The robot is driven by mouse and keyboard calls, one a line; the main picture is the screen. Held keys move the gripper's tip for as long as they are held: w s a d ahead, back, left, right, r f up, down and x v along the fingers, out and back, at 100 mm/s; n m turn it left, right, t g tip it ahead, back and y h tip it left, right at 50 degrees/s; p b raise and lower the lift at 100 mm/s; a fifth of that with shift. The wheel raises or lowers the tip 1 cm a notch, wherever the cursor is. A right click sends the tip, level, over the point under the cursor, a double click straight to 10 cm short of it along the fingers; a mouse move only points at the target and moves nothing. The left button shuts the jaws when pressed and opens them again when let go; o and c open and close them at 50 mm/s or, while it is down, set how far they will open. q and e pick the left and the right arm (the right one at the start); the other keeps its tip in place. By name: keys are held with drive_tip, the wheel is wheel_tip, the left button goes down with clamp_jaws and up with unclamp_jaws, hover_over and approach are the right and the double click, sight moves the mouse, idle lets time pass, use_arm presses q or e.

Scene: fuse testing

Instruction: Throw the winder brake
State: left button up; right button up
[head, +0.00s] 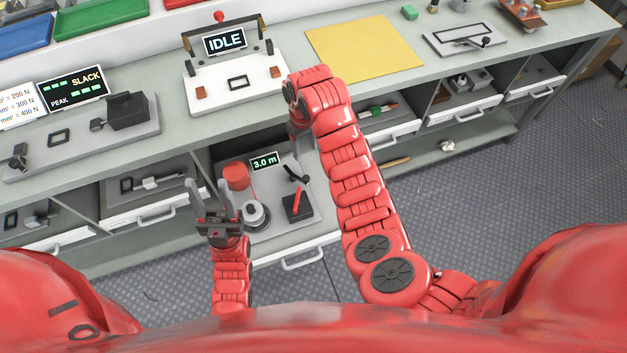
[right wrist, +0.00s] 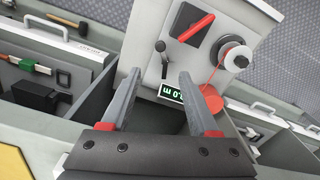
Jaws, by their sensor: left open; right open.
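The winder sits in an open drawer. My left gripper (head: 208,188) is open and empty beside the red spool.
On the bench behind stand a white device with an IDLE screen (head: 225,41), a SLACK screen (head: 73,87), a grey test fixture (head: 80,138) and a yellow mat (head: 364,47). Other drawers with white handles (head: 153,217) flank the winder.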

drive_tip(key=b, duration=0.4)
hover_over(306, 177)
wheel_tip(306, 177, down, 6)
wheel_tip(306, 177, down, 11)
drive_tip(key=shift+s+f+p, duration=0.1)
drive_tip(key=shift+f+p, duration=0.05)
drive_tip(key=shift+p, duration=0.15)
clamp_jaws()
